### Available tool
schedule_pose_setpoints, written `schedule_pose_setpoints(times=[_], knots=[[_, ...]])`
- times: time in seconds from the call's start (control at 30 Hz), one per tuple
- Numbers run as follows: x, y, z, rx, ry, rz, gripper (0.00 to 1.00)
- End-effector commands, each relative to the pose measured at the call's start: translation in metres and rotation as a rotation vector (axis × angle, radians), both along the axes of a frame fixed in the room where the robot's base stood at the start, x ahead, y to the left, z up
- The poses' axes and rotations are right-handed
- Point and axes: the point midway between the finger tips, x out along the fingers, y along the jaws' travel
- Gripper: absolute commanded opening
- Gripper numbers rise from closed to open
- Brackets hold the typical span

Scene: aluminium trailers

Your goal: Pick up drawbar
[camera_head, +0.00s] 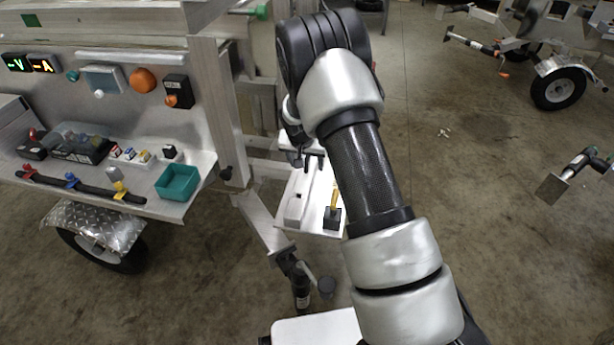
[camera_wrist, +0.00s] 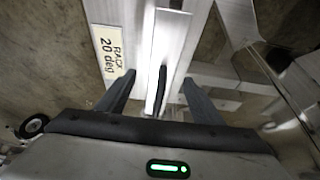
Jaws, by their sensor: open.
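No part is marked as the drawbar, and I cannot tell for sure which one it is. In the wrist view my gripper (camera_wrist: 158,92) is open, its two dark fingers spread over a pale metal rack (camera_wrist: 105,12) labelled "RACK 20 deg". A narrow dark upright piece (camera_wrist: 161,88) stands between the fingers; I see no finger closed on it. In the head view the gripper's dark fingers (camera_head: 308,162) show small below my arm, at the far end of a white plate (camera_head: 296,212). A yellow piece in a black block (camera_head: 333,218) stands on that plate.
A metal trailer body with a shelf (camera_head: 170,206) stands at left, holding a teal bin (camera_head: 177,182) and small parts. Its slanted beam (camera_head: 262,225) runs beside the white plate. Another trailer wheel (camera_head: 558,88) is at upper right. The floor at right is mostly clear.

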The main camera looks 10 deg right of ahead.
Motion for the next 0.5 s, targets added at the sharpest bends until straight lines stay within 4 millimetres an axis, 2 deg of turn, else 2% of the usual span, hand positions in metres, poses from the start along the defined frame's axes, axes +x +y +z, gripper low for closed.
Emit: schedule_pose_setpoints(times=[0.03,0.27,0.5], knots=[[0.002,-0.001,-0.007,0.000,0.000,0.000,0.61],[0.008,-0.003,-0.021,0.000,0.000,0.000,0.61],[0.021,-0.005,-0.054,0.001,0.001,-0.001,0.61]])
